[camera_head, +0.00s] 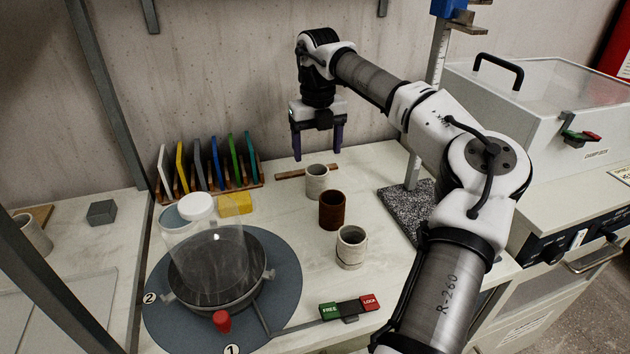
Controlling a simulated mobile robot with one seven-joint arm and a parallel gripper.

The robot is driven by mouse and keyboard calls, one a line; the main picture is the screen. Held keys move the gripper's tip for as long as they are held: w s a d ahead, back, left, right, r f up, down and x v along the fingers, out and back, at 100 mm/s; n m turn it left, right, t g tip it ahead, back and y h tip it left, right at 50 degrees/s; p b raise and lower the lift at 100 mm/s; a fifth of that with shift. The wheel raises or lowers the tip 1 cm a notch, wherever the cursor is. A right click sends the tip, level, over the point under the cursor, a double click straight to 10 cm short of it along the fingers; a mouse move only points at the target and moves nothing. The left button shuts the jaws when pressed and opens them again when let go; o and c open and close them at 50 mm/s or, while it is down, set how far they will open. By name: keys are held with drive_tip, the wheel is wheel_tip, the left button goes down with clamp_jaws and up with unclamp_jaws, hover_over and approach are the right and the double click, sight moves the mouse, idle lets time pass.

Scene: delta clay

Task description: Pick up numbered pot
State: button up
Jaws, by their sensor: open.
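Three small pots stand upright in a loose row on the white bench: a pale grey one (317,183) at the back, a dark brown one (332,211) in the middle, and a speckled pale one (350,248) in front, with a darker line near its base. I cannot read a number on any of them. Another pale pot (33,236) stands on the left bench, partly hidden by a dark frame post. My gripper (318,154) points down above and behind the back pot, its dark fingers apart and nothing between them.
A clear vessel (208,262) stands on a round grey turntable (285,287) at left front. A FREE/LOCK switch (348,307) lies near the front edge. Coloured slabs (213,160) stand in a rack behind. A grey stand base (408,206) is right of the pots.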

sight(317, 182)
wheel_tip(317, 182, down, 10)
drive_tip(key=shift+f+p, duration=0.1)
drive_tip(key=shift+p, duration=0.95)
drive_tip(key=c, duration=1.1)
